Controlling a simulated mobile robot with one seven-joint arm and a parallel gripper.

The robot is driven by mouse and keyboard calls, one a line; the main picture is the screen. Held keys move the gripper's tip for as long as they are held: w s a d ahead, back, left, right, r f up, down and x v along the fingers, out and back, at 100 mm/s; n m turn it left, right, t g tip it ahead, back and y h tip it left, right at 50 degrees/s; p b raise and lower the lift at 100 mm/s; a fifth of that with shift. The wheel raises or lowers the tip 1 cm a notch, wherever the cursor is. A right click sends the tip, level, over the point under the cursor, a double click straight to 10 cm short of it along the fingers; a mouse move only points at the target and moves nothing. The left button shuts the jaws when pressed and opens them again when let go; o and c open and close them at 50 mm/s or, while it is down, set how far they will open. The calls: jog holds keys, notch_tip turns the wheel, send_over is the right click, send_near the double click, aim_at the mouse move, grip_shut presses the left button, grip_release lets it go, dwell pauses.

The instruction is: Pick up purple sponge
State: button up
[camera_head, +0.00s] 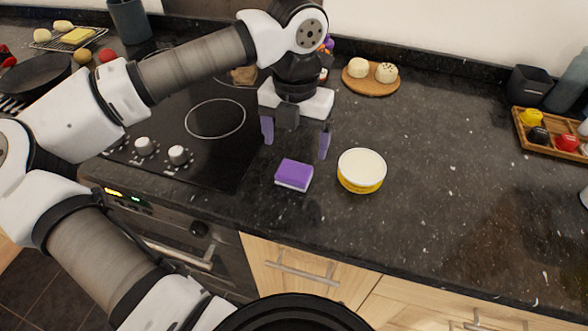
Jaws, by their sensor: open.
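The purple sponge (294,174) lies flat on the dark granite counter, close to its front edge and right of the cooktop. It has a purple top and a paler lower side. My gripper (296,150) hangs above and a little behind the sponge in this view, with its two fingers pointing down. The fingers are spread wide and nothing is between them. The exact height of the fingertips above the counter is hard to tell.
A yellow and white round tub (361,171) stands just right of the sponge. The black cooktop (200,125) with knobs lies to the left. A round wooden board (370,86) with buns is behind. A wooden tray (549,139) sits far right. The counter between is clear.

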aim_at(296, 167)
jog(key=shift+s+f+p, duration=0.15)
jog(key=shift+f+p, duration=1)
jog(key=shift+f, duration=2.45)
jog(key=shift+c, duration=0.5)
jog(key=c, duration=1)
